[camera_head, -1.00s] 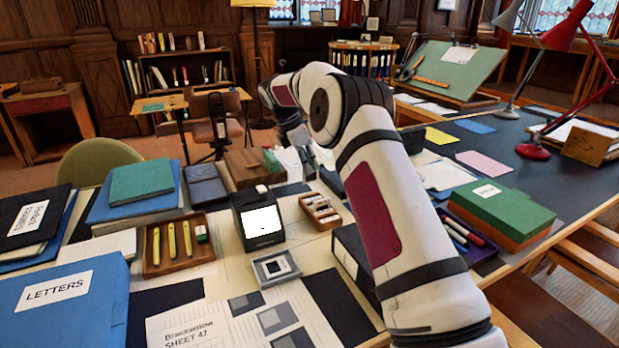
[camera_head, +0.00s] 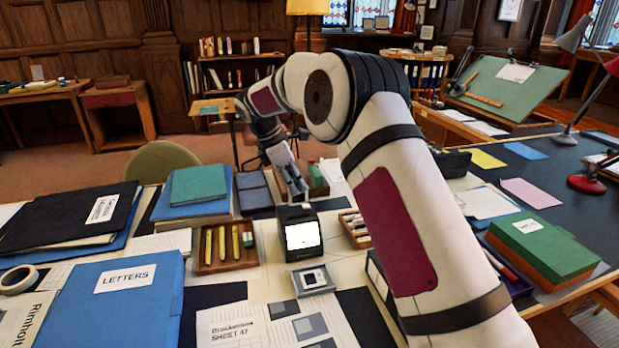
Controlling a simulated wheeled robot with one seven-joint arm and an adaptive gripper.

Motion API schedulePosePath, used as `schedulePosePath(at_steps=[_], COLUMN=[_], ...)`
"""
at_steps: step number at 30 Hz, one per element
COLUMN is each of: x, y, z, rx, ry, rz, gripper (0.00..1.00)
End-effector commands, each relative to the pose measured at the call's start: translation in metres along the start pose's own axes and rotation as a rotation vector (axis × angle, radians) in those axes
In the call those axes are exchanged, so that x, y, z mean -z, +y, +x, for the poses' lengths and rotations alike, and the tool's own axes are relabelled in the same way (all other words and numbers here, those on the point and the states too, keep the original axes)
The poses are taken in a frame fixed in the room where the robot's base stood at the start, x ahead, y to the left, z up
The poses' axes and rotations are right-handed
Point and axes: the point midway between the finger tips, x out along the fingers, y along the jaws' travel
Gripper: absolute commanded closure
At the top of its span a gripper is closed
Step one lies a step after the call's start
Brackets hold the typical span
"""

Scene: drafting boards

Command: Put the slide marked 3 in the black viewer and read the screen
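The black viewer (camera_head: 287,216) stands on the desk with a blank, bright white screen (camera_head: 302,235) facing me. My gripper (camera_head: 297,196) points down at the viewer's top, just above or behind it. Its fingertips are too small to tell open from shut, and I cannot make out a slide in them. A small wooden tray (camera_head: 352,241) with pale slides lies right of the viewer, partly hidden by my arm. A grey square holder (camera_head: 313,292) with a dark-framed slide in it lies in front of the viewer. No number 3 is readable.
A wooden tray with yellow markers (camera_head: 208,269) lies left of the viewer. Blue LETTERS folder (camera_head: 140,310) and stacked books (camera_head: 198,187) fill the left. A green box (camera_head: 540,248) stands right. A printed sheet (camera_head: 250,330) lies in front.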

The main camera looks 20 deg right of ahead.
Motion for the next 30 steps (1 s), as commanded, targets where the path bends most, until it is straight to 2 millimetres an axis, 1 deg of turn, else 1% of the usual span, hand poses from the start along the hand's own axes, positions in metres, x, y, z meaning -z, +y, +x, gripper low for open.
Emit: schedulePosePath(at_steps=[21,30], x=[0.018,0.023], y=[0.001,0.001], z=[0.045,0.056], rx=[0.001,0.000], ry=[-0.001,-0.001], rz=[-0.001,0.000], gripper=[1.00,1.00])
